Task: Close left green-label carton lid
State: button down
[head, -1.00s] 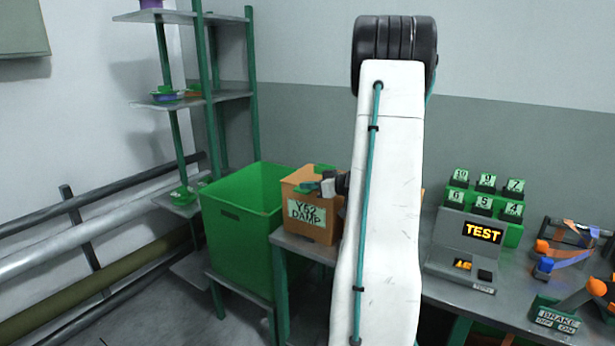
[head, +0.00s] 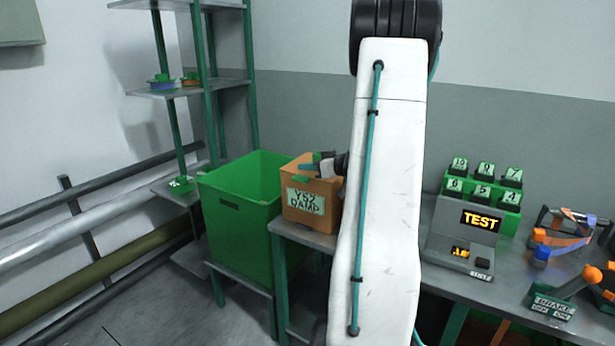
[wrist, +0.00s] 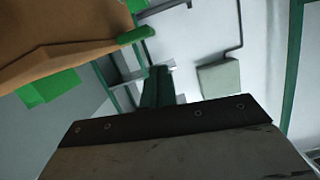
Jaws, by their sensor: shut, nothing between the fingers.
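The brown carton (head: 291,215) with a pale green label reading "YS2 DAMP" stands on the left end of the bench in the head view. Its top shows only partly behind my gripper, so I cannot tell whether the lid lies fully flat. A small green tab (head: 301,179) shows at its front top edge. My gripper (head: 307,167) is shut and empty, sideways over the carton top, fingers pointing left; I cannot tell whether it touches. The wrist view shows brown cardboard (wrist: 60,25) at upper left, beside the shut fingers (wrist: 158,88).
A large open green bin (head: 240,212) stands just left of the carton. Green shelving (head: 205,88) rises behind it. My arm hides the bench right of the carton. A TEST console (head: 466,232) and several numbered green blocks stand farther right.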

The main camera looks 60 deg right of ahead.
jog(key=a+v, duration=0.1)
jog(key=v, duration=0.9)
jog(key=shift+d+r, duration=0.35)
jog(key=s+a+f+m+g+y, duration=0.1)
jog(key=a+m+g+y, duration=0.4)
jog(key=a, duration=0.8)
jog(key=s+a+f+m+g, duration=0.15)
jog(key=a+g, duration=0.45)
jog(key=a, duration=0.8)
jog(key=s+a+r+n+g+h, duration=0.1)
jog(key=s+a+r+n+h, duration=0.1)
jog(key=a, duration=0.4)
jog(key=s+a+r+n+g+h, duration=0.1)
jog(key=s+a+r+n+h, duration=0.1)
jog(key=a, duration=0.5)
jog(key=s+a+r+n+h, duration=0.2)
jog(key=s+a, duration=0.2)
jog(key=a, duration=0.2)
jog(key=shift+s+a+n+g, duration=0.25)
jog(key=shift+s+n+g, duration=0.05)
jog(key=shift+n+g, duration=0.1)
